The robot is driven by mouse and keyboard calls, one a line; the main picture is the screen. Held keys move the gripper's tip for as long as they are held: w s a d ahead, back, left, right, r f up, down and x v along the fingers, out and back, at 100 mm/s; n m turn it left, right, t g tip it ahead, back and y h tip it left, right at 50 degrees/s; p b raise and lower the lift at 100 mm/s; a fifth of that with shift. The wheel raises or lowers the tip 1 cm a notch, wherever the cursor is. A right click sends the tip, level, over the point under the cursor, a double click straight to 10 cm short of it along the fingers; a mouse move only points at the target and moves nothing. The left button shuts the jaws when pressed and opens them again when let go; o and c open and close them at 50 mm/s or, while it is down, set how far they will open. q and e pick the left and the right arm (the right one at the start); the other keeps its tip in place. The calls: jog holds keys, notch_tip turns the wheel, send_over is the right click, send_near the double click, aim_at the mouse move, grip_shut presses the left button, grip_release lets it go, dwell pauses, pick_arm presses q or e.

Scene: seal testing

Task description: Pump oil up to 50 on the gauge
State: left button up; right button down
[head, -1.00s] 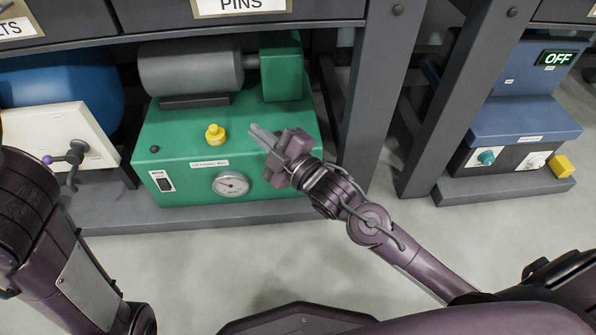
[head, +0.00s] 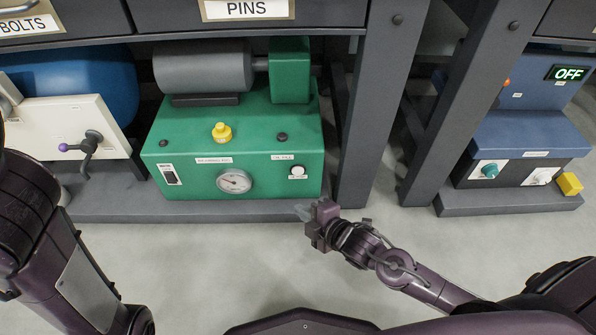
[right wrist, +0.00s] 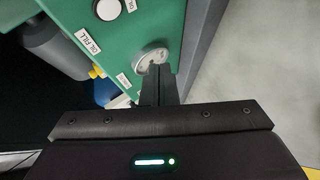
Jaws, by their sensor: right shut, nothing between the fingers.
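The green machine (head: 200,184) stands under the bench with a round gauge (head: 234,181) on its front. The gauge is too small to read. A white round button (head: 297,172) sits right of the gauge, below an "OIL FILL" label. The button (right wrist: 108,9) and gauge (right wrist: 150,57) also show in the right wrist view, the gauge partly hidden by my fingers. My right gripper (head: 303,212) is shut and empty, below the button in the picture and apart from it. My left arm is at the left edge; its gripper is out of view.
A yellow cap (head: 222,133) and a dark knob (head: 282,137) stand on the machine's top. A rocker switch (head: 171,175) is on its front left. A bench leg (head: 380,100) rises at right. A white panel with a crank (head: 88,148) stands left. The floor in front is clear.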

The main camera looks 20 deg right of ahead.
aim_at(298, 171)
jog(key=shift+w, duration=0.15)
jog(key=w+d+b, duration=0.2)
jog(key=w, duration=0.6)
jog(key=shift+w+d+b, duration=0.15)
jog(key=shift+b, duration=0.25)
dwell(1.5)
jog(key=shift+r, duration=0.1)
jog(key=shift+w+d, duration=0.15)
jog(key=shift+w, duration=0.2)
